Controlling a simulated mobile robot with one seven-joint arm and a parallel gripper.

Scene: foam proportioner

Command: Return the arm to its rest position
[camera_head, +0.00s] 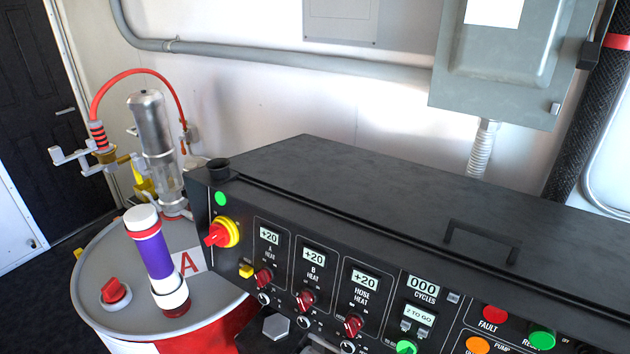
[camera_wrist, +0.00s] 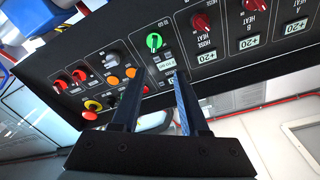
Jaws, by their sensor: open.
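My gripper (camera_wrist: 163,82) shows in the wrist view with its two dark fingers apart and nothing between them. The fingers point toward the black control panel (camera_wrist: 205,82), which appears upside down there. A green knob (camera_wrist: 154,41) shows just beyond the fingertips; I cannot tell the exact gap. In the head view I see the front of the same control panel (camera_head: 385,290), and my gripper cannot be made out there.
A drum (camera_head: 215,225) marked A stands left of the panel, with a purple-and-white cylinder (camera_head: 157,255), a clear-and-metal pump tube (camera_head: 152,125) and a red hose (camera_head: 135,72). A grey electrical box (camera_head: 510,60) hangs on the back wall. A lid handle (camera_head: 482,238) sticks up.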

